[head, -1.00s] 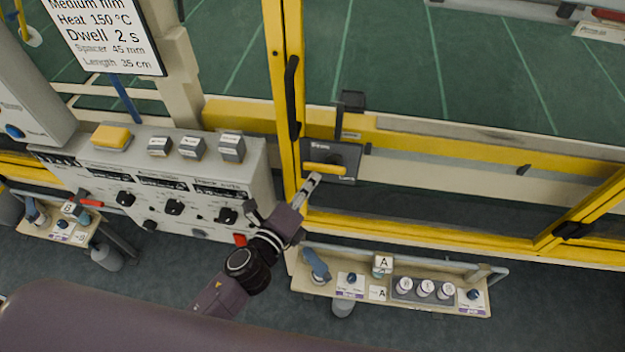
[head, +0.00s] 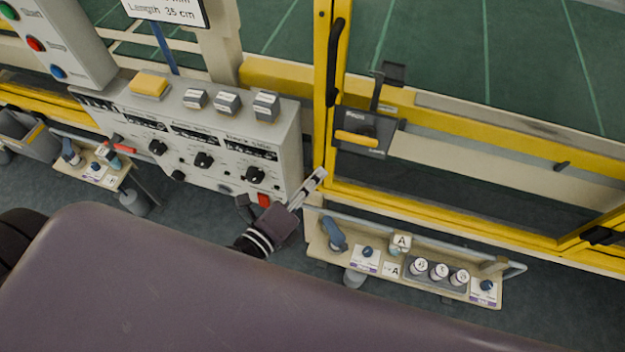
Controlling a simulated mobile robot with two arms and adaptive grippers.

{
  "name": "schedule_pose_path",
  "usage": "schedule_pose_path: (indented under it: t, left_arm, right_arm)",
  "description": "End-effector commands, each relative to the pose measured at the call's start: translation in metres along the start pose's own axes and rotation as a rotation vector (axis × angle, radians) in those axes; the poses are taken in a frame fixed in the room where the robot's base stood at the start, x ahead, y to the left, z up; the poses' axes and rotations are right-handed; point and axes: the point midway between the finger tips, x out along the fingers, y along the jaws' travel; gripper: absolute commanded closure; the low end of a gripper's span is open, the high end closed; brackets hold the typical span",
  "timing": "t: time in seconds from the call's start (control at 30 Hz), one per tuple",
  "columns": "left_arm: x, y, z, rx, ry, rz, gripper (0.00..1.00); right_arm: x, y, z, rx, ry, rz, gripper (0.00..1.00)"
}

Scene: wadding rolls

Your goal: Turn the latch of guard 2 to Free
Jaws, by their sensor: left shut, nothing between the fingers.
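A latch with a yellow handle (head: 357,139) sits on a dark plate (head: 384,131) on the yellow-framed guard (head: 325,95). The handle lies about level across the plate. Small labels above and below it are too small to read surely, and no guard number is legible. My left gripper (head: 319,175) is shut and empty. It is below and left of the handle, apart from it, in front of the guard's lower corner. My right gripper is not in view.
A grey control box (head: 215,150) with knobs stands left of the gripper. A shelf (head: 325,262) with a blue-handled item, knobs and several white-capped jars lies below the guard. A black bar handle (head: 335,60) rises above the latch. Open floor lies between box and shelf.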

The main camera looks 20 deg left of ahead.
Motion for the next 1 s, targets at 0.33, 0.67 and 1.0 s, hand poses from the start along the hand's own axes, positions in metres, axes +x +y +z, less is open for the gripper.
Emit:
schedule_pose_path:
  t: [0.33,0.67,1.0]
  left_arm:
    - [-0.015,0.001,-0.001,0.000,0.002,0.002,1.00]
    - [-0.014,0.001,-0.001,0.000,0.002,0.002,1.00]
    - [-0.010,0.053,-0.015,-0.121,0.008,0.085,1.00]
  right_arm:
    - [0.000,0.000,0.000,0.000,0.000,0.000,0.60]
    - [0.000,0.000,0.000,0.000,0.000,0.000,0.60]
    - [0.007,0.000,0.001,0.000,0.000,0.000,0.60]
